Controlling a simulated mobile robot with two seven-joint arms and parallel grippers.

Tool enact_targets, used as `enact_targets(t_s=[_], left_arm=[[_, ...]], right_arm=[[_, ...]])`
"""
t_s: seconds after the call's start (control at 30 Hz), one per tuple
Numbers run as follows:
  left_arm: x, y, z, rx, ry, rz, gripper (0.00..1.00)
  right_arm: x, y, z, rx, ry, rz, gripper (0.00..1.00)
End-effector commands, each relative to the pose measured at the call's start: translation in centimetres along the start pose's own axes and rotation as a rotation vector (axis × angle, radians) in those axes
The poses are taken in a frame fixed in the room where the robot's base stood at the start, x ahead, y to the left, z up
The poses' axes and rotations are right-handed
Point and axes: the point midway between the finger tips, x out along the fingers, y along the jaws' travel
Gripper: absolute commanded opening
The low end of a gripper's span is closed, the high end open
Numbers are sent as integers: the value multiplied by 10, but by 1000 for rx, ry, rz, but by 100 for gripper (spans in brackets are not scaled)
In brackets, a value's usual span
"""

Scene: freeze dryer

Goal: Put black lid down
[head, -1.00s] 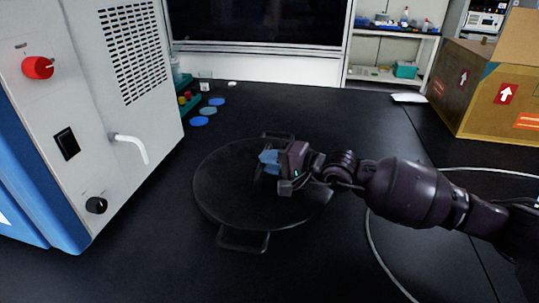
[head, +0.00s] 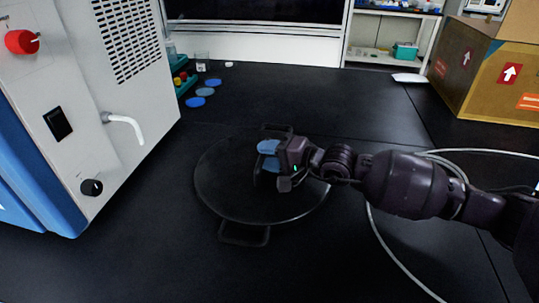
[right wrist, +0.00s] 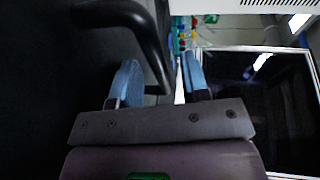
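The round black lid (head: 235,195) lies flat, as far as I can tell, on the black bench. One handle (head: 243,234) is at its near edge and another (head: 276,129) at its far edge. My right gripper (head: 265,162) reaches in from the right over the far part of the lid, near the far handle. In the right wrist view its blue fingers (right wrist: 160,80) are spread with a gap between them. A black handle bar (right wrist: 150,42) shows close to the left finger there; whether it touches is unclear. My left gripper is not in view.
A white and blue machine (head: 110,100) with a white spout stands at the left. Blue discs (head: 203,92) and a teal rack (head: 184,84) are behind it. A cardboard box (head: 485,80) stands at the back right. A grey cable (head: 385,245) crosses the right bench.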

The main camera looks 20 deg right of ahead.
Motion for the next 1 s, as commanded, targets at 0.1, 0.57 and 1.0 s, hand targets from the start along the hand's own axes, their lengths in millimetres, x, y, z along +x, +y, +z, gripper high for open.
enact_targets(t_s=[0.1, 0.57, 1.0], left_arm=[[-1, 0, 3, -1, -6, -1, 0], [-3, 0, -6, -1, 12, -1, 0], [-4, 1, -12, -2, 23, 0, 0]], right_arm=[[0, 1, 0, 0, 0, 1, 42], [-47, -2, -1, -4, 2, 4, 42], [-110, -1, 0, -1, 0, 4, 42]])
